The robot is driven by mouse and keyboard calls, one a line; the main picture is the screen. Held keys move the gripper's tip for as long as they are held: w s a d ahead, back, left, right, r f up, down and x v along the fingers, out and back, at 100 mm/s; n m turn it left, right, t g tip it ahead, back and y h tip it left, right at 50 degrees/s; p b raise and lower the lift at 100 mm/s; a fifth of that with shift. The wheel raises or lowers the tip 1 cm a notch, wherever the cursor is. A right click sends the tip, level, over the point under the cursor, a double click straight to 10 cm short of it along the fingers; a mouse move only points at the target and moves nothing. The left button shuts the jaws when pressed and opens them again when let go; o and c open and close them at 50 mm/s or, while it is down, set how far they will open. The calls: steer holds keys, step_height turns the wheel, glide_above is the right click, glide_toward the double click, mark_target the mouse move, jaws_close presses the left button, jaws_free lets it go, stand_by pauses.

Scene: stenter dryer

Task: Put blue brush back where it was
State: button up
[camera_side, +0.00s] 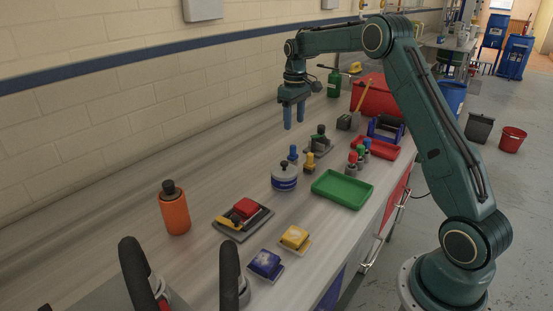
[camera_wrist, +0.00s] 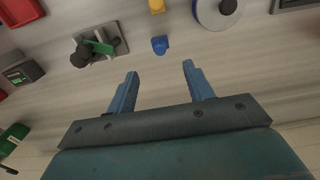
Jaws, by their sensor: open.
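My gripper (camera_side: 293,117) is open and empty, pointing down above the far part of the bench. In the wrist view its two blue fingers (camera_wrist: 160,76) stand apart with bare bench between them. A small upright blue piece (camera_side: 293,154) stands on the bench below the gripper, left of a similar yellow piece (camera_side: 309,161). The blue piece also shows in the wrist view (camera_wrist: 160,45), beyond the fingertips and apart from them. A blue and black item (camera_side: 386,127) sits by the red tray. I cannot tell which of these is the brush.
Red, green and blue topped pieces (camera_side: 357,158) stand beside the red tray (camera_side: 400,148). The bench along the wall is clear.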

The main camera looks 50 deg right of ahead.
steer(key=s+a+r+t, duration=0.3)
steer(key=s+a+r, duration=1)
steer(key=a, duration=0.2)
steer(key=s+a+f+t, duration=0.1)
steer(key=s+a, duration=0.3)
steer(key=s, duration=0.6)
steer(key=s+a+f+t, duration=0.1)
steer(key=s+a, duration=0.3)
steer(key=s, duration=0.6)
steer(key=shift+s+a+f+t, duration=0.25)
steer(key=shift+s+f+t, duration=0.1)
steer(key=shift+f, duration=0.25)
